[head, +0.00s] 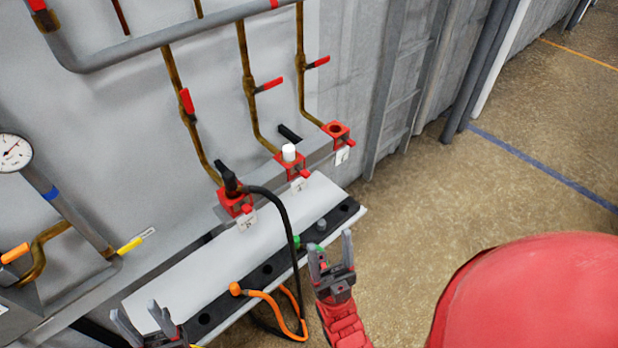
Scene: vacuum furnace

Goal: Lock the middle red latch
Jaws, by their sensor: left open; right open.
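Three red fittings sit in a row on a grey wall ledge. The middle red fitting, which appears to bear the middle red latch (291,167), has a white cap (289,152) in its top and a pale tag (299,185) below it. Its latch is too small to tell locked from unlocked. The near-left red fitting (234,204) holds a black plug with a black hose. The far-right red fitting (335,131) looks empty on top. My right gripper (331,250) is open and empty, below the middle fitting and apart from it. My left gripper (140,318) is open at the bottom left.
A white shelf (200,272) with a black perforated strip (258,280) runs below the fittings. A black hose (285,215) and an orange hose (285,295) loop near my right gripper. Brown pipes with red handles (270,85) rise above. Open floor (480,185) lies right.

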